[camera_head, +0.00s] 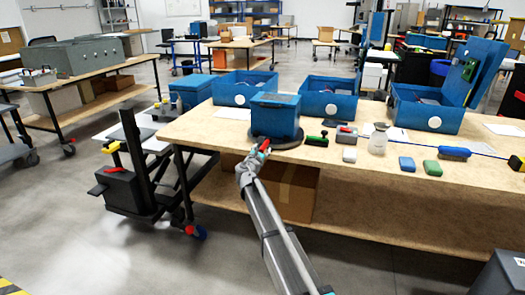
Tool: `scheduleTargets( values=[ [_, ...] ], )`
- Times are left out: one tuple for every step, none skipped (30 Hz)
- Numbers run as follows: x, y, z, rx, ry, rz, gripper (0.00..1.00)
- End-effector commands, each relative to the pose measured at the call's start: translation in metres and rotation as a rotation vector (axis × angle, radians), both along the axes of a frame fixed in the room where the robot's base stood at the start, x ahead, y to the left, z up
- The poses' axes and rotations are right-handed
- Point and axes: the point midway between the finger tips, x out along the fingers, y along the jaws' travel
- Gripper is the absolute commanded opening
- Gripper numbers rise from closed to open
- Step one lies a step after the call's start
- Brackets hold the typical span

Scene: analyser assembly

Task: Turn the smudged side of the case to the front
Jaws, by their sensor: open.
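The blue case (276,116) stands upright on a dark round base (259,138) near the front left edge of the wooden table. Its front and top show; I cannot make out a smudge at this size, and its back is hidden. My gripper (262,149) is at the table's front edge, just in front of the case and the base. It is open. A red part shows at the fingertips, and I cannot tell whether it touches the base.
Blue open bins (240,97) line the back of the wooden table (225,135). Right of the case lie a green brush (317,141), a clear bottle (378,143), blue sponge (407,164) and green sponge (432,168). A cardboard box (292,193) sits on the lower shelf.

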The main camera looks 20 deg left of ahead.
Motion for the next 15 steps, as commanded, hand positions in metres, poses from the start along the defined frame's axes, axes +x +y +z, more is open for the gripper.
scheduleTargets(
  values=[
    [0.0003, 0.0, 0.0, 0.0, 0.0, 0.0, 0.65],
    [0.0002, -0.0001, 0.0, 0.0, 0.0, 0.0, 0.65],
    [0.0001, -0.0002, 0.0, 0.0, 0.0, 0.0, 0.65],
    [0.0001, -0.0002, 0.0, 0.0, 0.0, 0.0, 0.65],
    [0.0, -0.0002, 0.0, 0.0, 0.0, 0.0, 0.65],
    [0.0, -0.0002, 0.0, 0.0, 0.0, 0.0, 0.65],
    [0.0, -0.0002, 0.0, 0.0, 0.0, 0.0, 0.63],
    [0.0, -0.0002, 0.0, 0.0, 0.0, 0.0, 0.58],
    [0.0, -0.0002, 0.0, 0.0, 0.0, 0.0, 0.5],
    [0.0, -0.0002, 0.0, 0.0, 0.0, 0.0, 0.45],
    [0.0, -0.0002, 0.0, 0.0, 0.0, 0.0, 0.39],
    [-0.0001, -0.0002, 0.0, 0.0, 0.0, 0.0, 0.32],
    [-0.0001, -0.0002, 0.0, 0.0, 0.0, 0.0, 0.26],
    [-0.0001, -0.0002, 0.0, 0.0, 0.0, 0.0, 0.2],
    [-0.0001, -0.0002, 0.0, 0.0, 0.0, 0.0, 0.13]
  ],
)
